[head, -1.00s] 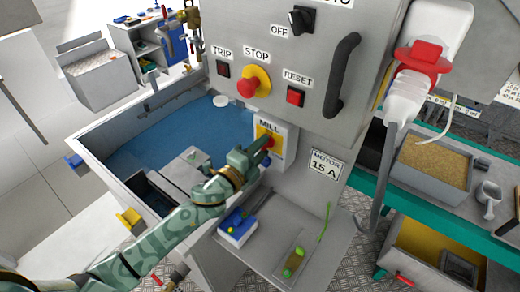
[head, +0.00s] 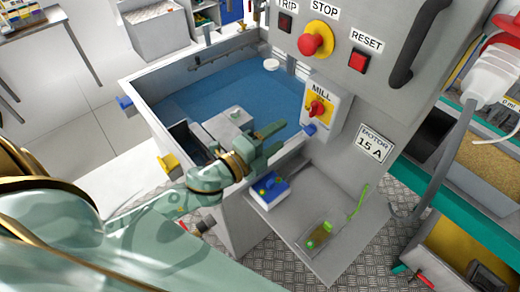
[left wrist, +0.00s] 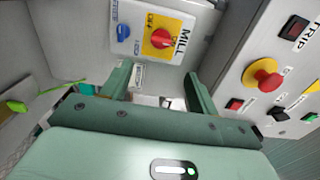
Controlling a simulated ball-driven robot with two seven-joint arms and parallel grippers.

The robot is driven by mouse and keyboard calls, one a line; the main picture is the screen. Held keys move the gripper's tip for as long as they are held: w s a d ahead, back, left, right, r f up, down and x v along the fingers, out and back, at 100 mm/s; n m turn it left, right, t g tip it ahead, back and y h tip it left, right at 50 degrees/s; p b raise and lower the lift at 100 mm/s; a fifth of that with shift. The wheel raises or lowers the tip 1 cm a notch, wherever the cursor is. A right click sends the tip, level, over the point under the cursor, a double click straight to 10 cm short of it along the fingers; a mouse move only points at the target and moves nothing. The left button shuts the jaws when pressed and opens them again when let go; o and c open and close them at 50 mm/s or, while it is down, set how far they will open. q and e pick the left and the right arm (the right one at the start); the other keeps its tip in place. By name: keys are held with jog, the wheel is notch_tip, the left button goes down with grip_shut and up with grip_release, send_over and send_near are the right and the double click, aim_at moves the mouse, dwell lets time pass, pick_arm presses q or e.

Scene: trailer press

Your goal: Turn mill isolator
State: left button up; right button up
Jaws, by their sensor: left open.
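The mill isolator is a red knob (head: 317,108) on a yellow plate, on a grey box labelled MILL on the press cabinet's side. In the left wrist view its red knob (left wrist: 162,38) is in full view beyond the fingers. The knob's exact angle is hard to tell. A blue part (left wrist: 122,32) sits on the same box beside the yellow plate. My left gripper (head: 277,138) is open and empty, left of and below the isolator, apart from it. Its two fingers (left wrist: 155,88) point toward the MILL box with clear space between. My right gripper is not in view.
The red STOP button (head: 315,40) and red RESET button (head: 359,62) are on the cabinet above the isolator. A blue-floored basin (head: 215,90) lies behind my gripper. A grey shelf (head: 345,240) below holds a small blue-and-white box (head: 269,190) and a tray with green bits.

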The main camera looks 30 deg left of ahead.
pick_arm(q)
jog(key=b+v, duration=0.1)
jog(key=v, duration=0.4)
dwell(0.5)
